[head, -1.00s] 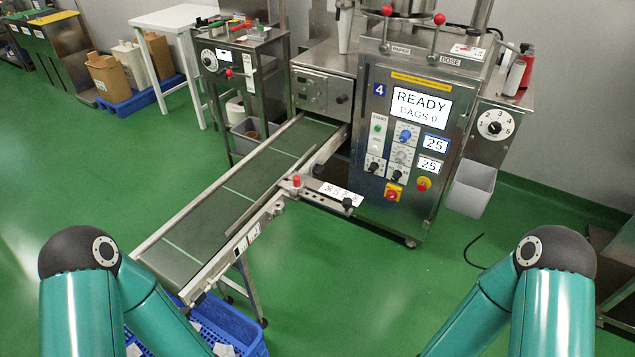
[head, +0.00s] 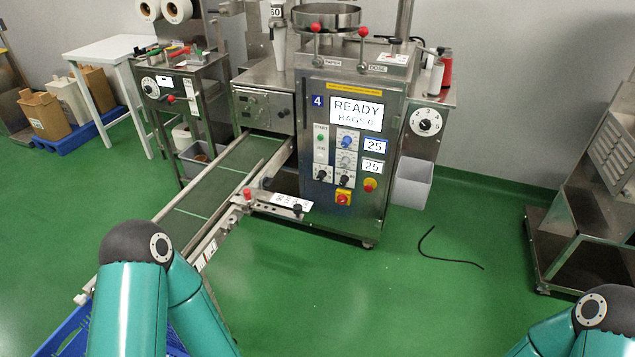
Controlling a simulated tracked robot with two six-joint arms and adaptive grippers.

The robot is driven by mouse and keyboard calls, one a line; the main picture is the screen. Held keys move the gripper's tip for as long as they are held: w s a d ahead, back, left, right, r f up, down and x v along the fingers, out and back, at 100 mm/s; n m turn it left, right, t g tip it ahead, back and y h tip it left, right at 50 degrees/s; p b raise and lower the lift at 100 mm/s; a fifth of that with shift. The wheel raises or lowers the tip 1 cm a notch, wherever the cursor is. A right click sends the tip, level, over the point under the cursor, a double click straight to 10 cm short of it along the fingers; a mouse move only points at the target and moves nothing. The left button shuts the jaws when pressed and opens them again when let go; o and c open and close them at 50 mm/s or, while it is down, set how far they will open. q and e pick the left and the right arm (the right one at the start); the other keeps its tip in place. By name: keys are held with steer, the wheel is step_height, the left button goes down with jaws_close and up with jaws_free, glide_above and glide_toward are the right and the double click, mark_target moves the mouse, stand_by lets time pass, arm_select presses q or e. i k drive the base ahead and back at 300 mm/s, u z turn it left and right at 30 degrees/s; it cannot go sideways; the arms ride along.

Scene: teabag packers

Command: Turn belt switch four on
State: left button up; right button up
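Packing machine four (head: 340,215) is a steel cabinet with a blue "4" label (head: 317,100) and a display (head: 356,113) that appears to read READY, BAGS 0. Its front panel has a green start button (head: 320,137), blue and grey knobs, and two black switches, a left one (head: 321,175) and a right one (head: 344,180). Their small labels are too blurred to read, so I cannot tell which is the belt switch. A green conveyor belt (head: 215,190) runs from the machine toward the lower left. Neither gripper is in view; only my arm links show.
A red emergency button on yellow (head: 342,198) and a red-yellow knob (head: 370,185) are near the switches. A guide arm (head: 280,203) juts out in front. A blue crate (head: 75,335) is under the belt's end. Green floor is open front right; a black cable (head: 445,260) lies there.

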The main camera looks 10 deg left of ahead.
mark_target(267, 183)
steer(key=u, duration=0.35)
steer(key=i, duration=0.15)
steer(key=z, duration=2.05)
steer(key=i, duration=1.35)
steer(key=z, duration=0.4)
steer(key=i, duration=0.5)
steer(key=u, duration=1.65)
steer(key=i, duration=0.2)
steer(key=u, duration=2.75)
steer(key=i, duration=0.45)
steer(key=u, duration=0.35)
